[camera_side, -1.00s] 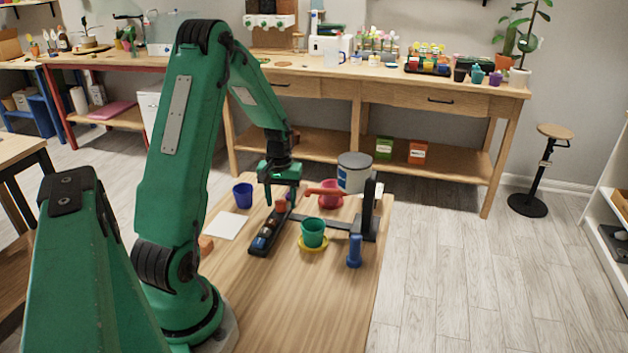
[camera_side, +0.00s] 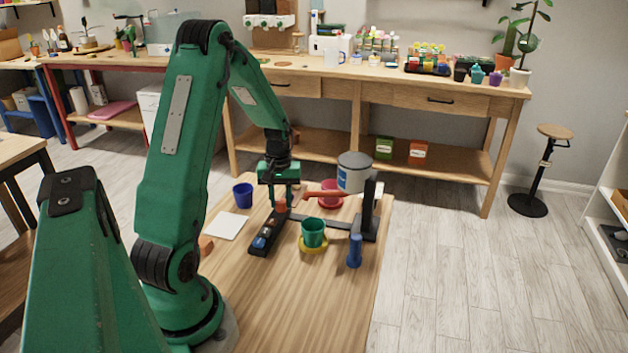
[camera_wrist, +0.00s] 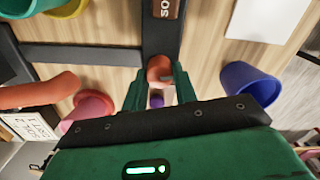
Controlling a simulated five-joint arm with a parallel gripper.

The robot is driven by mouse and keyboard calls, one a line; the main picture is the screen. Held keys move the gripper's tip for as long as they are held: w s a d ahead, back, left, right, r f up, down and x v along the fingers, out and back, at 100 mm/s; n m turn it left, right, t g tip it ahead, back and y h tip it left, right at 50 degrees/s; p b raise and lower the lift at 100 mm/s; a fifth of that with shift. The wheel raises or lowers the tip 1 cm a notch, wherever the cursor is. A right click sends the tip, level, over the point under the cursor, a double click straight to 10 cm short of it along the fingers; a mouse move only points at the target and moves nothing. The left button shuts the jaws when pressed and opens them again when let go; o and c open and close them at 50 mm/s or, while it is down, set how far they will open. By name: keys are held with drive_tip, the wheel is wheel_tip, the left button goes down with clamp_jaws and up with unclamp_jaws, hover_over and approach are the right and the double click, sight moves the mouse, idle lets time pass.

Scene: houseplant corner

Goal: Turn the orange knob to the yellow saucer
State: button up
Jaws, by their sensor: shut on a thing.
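The orange knob (camera_side: 281,206) stands at the far end of the dark strip on the table. In the wrist view the knob (camera_wrist: 160,68) sits between my fingertips. My gripper (camera_side: 281,200) points down from above and is shut on the knob. The yellow saucer (camera_side: 313,249) lies right of the strip and nearer the side camera, with a green pot (camera_side: 313,231) standing on it. Its yellow edge shows in the upper left of the wrist view (camera_wrist: 72,9). Any pointer mark on the knob is too small to tell.
A blue pot (camera_side: 243,195) and a white card (camera_side: 227,226) lie left. A blue object (camera_side: 354,250) stands at right.

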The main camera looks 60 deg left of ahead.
sight(282, 200)
drive_tip(key=n, duration=0.4)
drive_tip(key=shift+w+d, duration=0.1)
drive_tip(key=shift+w, duration=0.05)
drive_tip(key=n, duration=0.4)
drive_tip(key=shift+r, duration=0.1)
idle(0.4)
drive_tip(key=o, duration=1)
drive_tip(key=shift+a+r, duration=0.2)
drive_tip(key=shift+r, duration=3.7)
